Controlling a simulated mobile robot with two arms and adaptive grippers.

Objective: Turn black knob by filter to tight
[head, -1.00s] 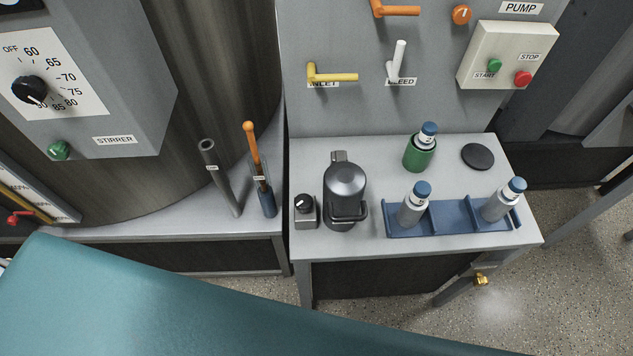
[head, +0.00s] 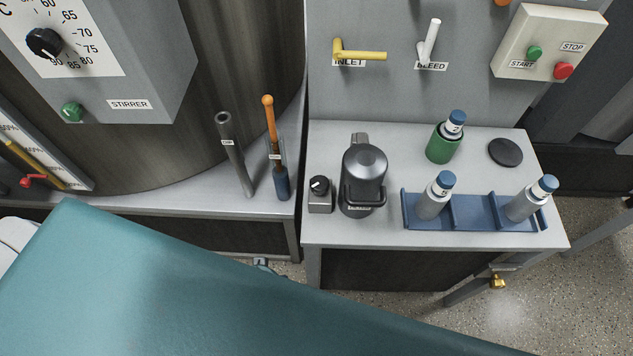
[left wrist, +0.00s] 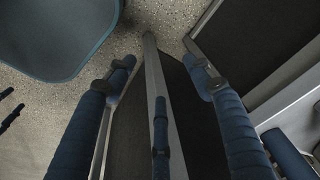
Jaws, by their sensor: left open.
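A small grey box with a black knob (head: 320,185) on top stands on the grey bench, just left of a black cylindrical filter housing (head: 364,165) with a wire-like handle. A pale mark shows on the knob; its exact setting is too small to read. My left gripper shows in the left wrist view (left wrist: 158,70) with its blue fingers spread and nothing between them, over floor and bench frame. In the head view, a small blue-grey tip, seemingly of that gripper, shows below the bench edge, left of the bench leg. My right gripper is not in view.
A blue rack (head: 475,223) with two grey bottles (head: 433,201), a green holder (head: 443,146) with a bottle and a black disc (head: 505,152) stand to the right. A grey tube (head: 236,155) and an orange-handled tool (head: 272,130) stand left. A teal surface (head: 150,290) fills the foreground.

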